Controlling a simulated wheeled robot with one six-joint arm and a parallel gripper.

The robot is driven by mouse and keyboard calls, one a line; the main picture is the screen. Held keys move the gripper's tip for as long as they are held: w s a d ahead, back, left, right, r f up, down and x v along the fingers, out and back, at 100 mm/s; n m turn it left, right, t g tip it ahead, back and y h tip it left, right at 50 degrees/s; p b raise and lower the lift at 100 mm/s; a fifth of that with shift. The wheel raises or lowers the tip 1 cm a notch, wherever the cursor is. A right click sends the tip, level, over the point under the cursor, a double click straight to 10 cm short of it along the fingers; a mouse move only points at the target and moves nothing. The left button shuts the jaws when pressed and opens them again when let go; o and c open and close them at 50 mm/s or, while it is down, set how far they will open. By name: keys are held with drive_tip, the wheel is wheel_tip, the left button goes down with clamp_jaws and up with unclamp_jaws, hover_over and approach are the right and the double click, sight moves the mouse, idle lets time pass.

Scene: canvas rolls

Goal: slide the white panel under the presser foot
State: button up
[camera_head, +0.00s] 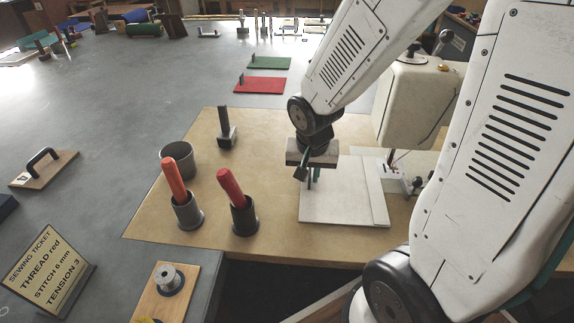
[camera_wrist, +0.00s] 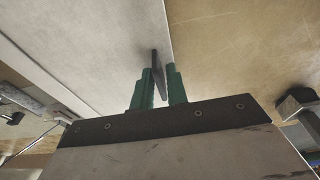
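The white panel (camera_head: 338,203) lies flat on the tan board, beside the sewing machine (camera_head: 408,108). It also shows in the wrist view (camera_wrist: 110,40), with its straight edge against the tan surface. My gripper (camera_head: 308,182) points down at the panel's left edge. In the wrist view, the green fingers (camera_wrist: 160,88) stand close on either side of a thin dark upright tab (camera_wrist: 157,68) at that edge, and appear shut on it. The presser foot area (camera_head: 393,160) is to the right of the panel, small and partly hidden by the machine and my arm.
Left of the panel stand two dark cups with an orange handle (camera_head: 174,180) and a red handle (camera_head: 231,188), a grey cup (camera_head: 178,158) and a dark upright block (camera_head: 227,132). A ticket sign (camera_head: 48,268) stands front left. Red (camera_head: 262,86) and green (camera_head: 269,63) panels lie behind.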

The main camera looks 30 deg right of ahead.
idle(0.4)
drive_tip(key=shift+r, duration=2)
drive_tip(key=o, duration=0.6)
drive_tip(key=shift+r, duration=0.1)
wheel_tip(320, 180, up, 8)
drive_tip(key=s+f, duration=0.1)
drive_tip(key=s+a+r+n, duration=0.1)
drive_tip(key=s+r+n, duration=0.1)
drive_tip(key=s, duration=0.3)
drive_tip(key=s+a+r+n, duration=0.1)
drive_tip(key=s+r+n, duration=0.1)
drive_tip(key=s, duration=0.3)
drive_tip(key=s+a+r+n+y, duration=0.1)
drive_tip(key=s+r+n, duration=0.1)
drive_tip(key=s, duration=0.3)
drive_tip(key=shift+a+r+n, duration=0.35)
drive_tip(key=shift+r+n, duration=0.05)
